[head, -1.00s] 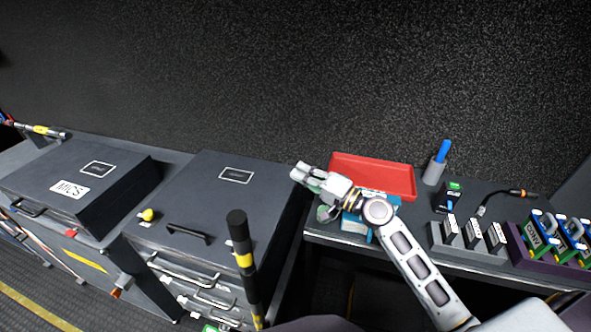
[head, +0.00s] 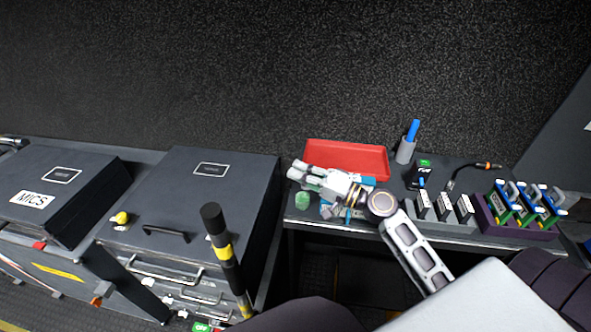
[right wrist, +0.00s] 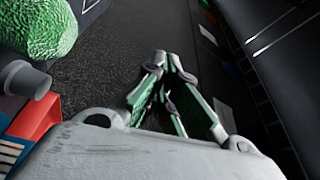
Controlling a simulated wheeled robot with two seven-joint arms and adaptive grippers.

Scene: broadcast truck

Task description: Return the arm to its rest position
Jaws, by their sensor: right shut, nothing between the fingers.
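My right arm reaches in from the lower right in the head view, over the grey worktop (head: 462,232). My right gripper (head: 298,170) points left, at the front left corner of the red tray (head: 352,152). Its fingers are shut and empty. In the right wrist view my right gripper (right wrist: 166,62) shows its green-lined fingers close together, with nothing between them. The arm covers part of the tray's front edge and a blue item (head: 327,210). My left gripper is not in view.
A green lump (head: 302,200) lies near the worktop's left edge and is large in the right wrist view (right wrist: 38,25). Black cases (head: 215,195) and a black-yellow post (head: 217,225) stand left. A pen cup (head: 405,151), upright modules (head: 443,206) and a purple rack (head: 515,228) stand right.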

